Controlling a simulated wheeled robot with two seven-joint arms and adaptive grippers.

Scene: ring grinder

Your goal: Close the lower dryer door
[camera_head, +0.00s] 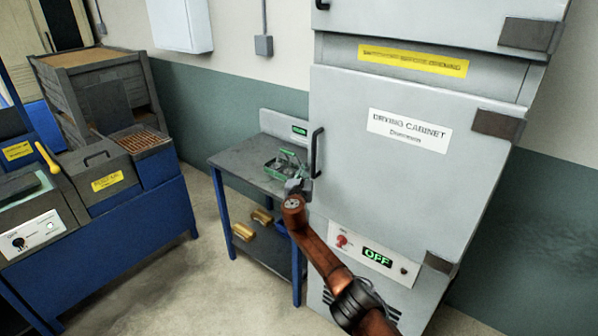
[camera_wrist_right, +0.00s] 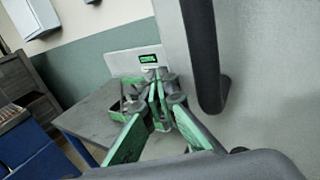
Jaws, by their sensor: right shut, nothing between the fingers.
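The lower dryer door (camera_head: 400,185) is a pale grey panel labelled "DRYING CABINET" on the front of the tall cabinet. It looks flush or nearly flush with the cabinet; I cannot tell whether a small gap is left. Its dark vertical handle (camera_head: 317,152) is on its left edge, and the handle also shows large in the right wrist view (camera_wrist_right: 203,55). My right gripper (camera_head: 287,161) is just left of the handle, apart from it. Its green fingers (camera_wrist_right: 156,82) are shut with nothing between them. My left gripper is not in view.
A small blue-legged table (camera_head: 236,158) stands left of the cabinet, behind my right gripper, with yellow items (camera_head: 243,231) on its lower shelf. Blue workbenches (camera_head: 120,235) stand at left, with open floor between.

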